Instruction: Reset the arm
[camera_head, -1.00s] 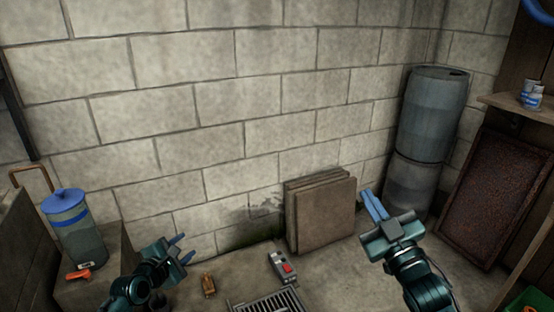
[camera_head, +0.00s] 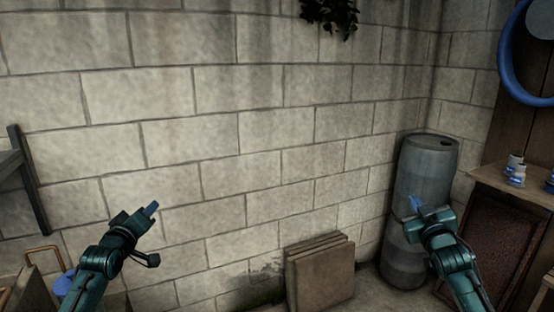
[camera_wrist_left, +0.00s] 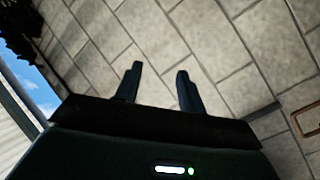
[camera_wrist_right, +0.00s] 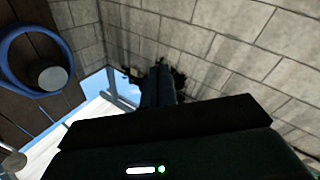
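My left gripper (camera_head: 151,209) is raised in front of the block wall at the left of the head view. In the left wrist view its two fingers (camera_wrist_left: 157,85) stand apart with nothing between them, so it is open. My right gripper (camera_head: 416,203) is raised at the right of the head view, in front of the grey barrel (camera_head: 425,170). In the right wrist view its fingers (camera_wrist_right: 158,85) are together and no object shows in them.
Flat stacked slabs (camera_head: 320,275) lean on the wall between my arms. A wooden shelf (camera_head: 500,182) with small cans (camera_head: 515,172) is at the right, below a blue ring (camera_head: 505,60). A dark bracket (camera_head: 30,180) is at the left.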

